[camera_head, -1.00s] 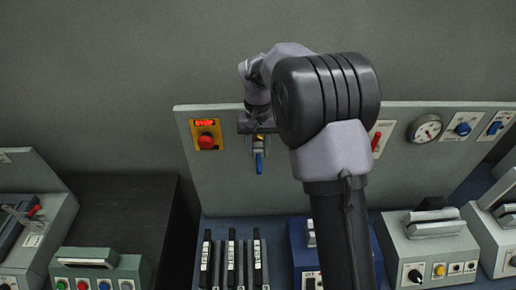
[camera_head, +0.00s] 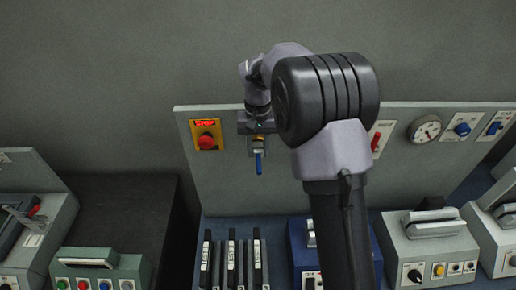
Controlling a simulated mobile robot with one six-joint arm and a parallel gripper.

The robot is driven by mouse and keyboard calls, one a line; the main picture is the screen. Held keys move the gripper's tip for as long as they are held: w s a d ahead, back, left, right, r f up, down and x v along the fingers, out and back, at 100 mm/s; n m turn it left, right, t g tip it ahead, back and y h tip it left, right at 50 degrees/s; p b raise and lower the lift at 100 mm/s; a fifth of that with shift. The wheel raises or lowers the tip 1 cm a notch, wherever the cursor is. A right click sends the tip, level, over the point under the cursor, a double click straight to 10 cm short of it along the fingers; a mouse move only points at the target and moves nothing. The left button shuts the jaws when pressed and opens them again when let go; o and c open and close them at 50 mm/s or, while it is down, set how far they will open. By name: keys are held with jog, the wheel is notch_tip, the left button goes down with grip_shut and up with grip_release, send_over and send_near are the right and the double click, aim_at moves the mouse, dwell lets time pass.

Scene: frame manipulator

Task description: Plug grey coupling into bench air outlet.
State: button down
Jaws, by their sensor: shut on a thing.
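My gripper (camera_head: 257,127) is at the upright grey panel, right of the red stop button. It points down and is small and dark in this view. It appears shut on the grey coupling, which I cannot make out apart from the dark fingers. Just below it, a brass-coloured fitting (camera_head: 258,138) with a blue lever (camera_head: 259,163) hanging down is on the panel, apparently at the bench air outlet. The outlet's opening is hidden, and I cannot tell whether the coupling touches it.
A red stop button (camera_head: 206,141) on a yellow plate is close on the left. A pressure gauge (camera_head: 425,129) and blue switches (camera_head: 463,129) are on the panel's right. Black-handled devices (camera_head: 231,260) stand below on the bench. My arm hides the panel's middle.

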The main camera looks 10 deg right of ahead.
aim_at(258, 147)
jog(key=shift+w+d+r+p, duration=0.1)
jog(key=shift+w+p, duration=0.3)
dwell(0.7)
jog(key=c, duration=1)
grip_release()
jog(key=shift+o, duration=0.2)
notch_tip(258, 147, up, 17)
jog(key=p, duration=0.1)
jog(key=shift+r+p, duration=0.15)
jog(key=shift+p, duration=0.15)
